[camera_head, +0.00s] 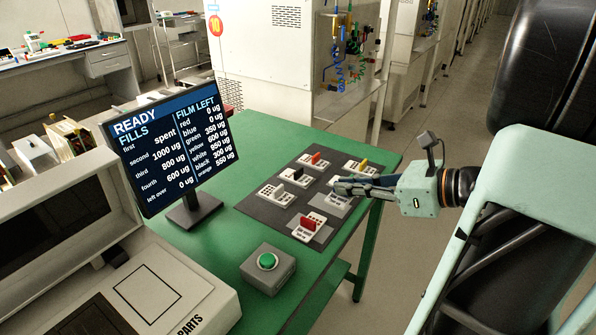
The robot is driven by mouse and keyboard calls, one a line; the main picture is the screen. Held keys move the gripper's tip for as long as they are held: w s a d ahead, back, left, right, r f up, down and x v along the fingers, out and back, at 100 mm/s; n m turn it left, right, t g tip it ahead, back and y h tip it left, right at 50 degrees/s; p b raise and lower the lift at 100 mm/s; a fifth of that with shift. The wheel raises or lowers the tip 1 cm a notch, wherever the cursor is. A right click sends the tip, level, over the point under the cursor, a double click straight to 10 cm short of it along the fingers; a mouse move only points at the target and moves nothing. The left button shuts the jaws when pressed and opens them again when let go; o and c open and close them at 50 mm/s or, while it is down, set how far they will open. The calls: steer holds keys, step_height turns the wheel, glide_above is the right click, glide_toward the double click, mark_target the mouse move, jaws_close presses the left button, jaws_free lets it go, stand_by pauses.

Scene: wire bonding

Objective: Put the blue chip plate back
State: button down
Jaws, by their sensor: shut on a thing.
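My gripper (345,186) reaches in from the right, low over the dark mat (257,207) on the green table. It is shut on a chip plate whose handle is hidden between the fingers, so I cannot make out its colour. A pale square (338,203) shows just below the fingers; I cannot tell whether it is the held plate or a place on the mat. Other white chip plates stand around it: one with a red handle (308,225) in front, one with a black handle (298,175) to the left, and one with a yellow handle (362,165) behind.
Another red-handled plate (315,160) and a pale-handled plate (276,194) are on the mat. A green button box (268,268) is in front. A screen (175,150) reads READY, blue 0 ug. A beige machine (130,285) stands at left; the green table (255,140) is clear behind the mat.

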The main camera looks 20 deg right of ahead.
steer(key=w, duration=0.1)
steer(key=w+f, duration=0.1)
steer(key=w, duration=0.1)
steer(key=w+f, duration=0.1)
steer(key=shift+w+d+f+b, duration=0.2)
steer(key=shift+w+d+b, duration=0.1)
steer(key=shift+d+b, duration=0.05)
steer(key=b, duration=0.1)
glide_above(333, 209)
steer(key=f, duration=0.4)
steer(key=shift+s+f, duration=0.3)
steer(key=shift+f, duration=0.1)
steer(key=shift+w+f, duration=0.15)
steer(key=shift+f, duration=0.1)
steer(key=shift+w+f+b, duration=0.2)
steer(key=shift+f+b, duration=0.45)
steer(key=shift+f, duration=1.05)
steer(key=shift+f, duration=0.1)
steer(key=c, duration=2.1)
jaws_free()
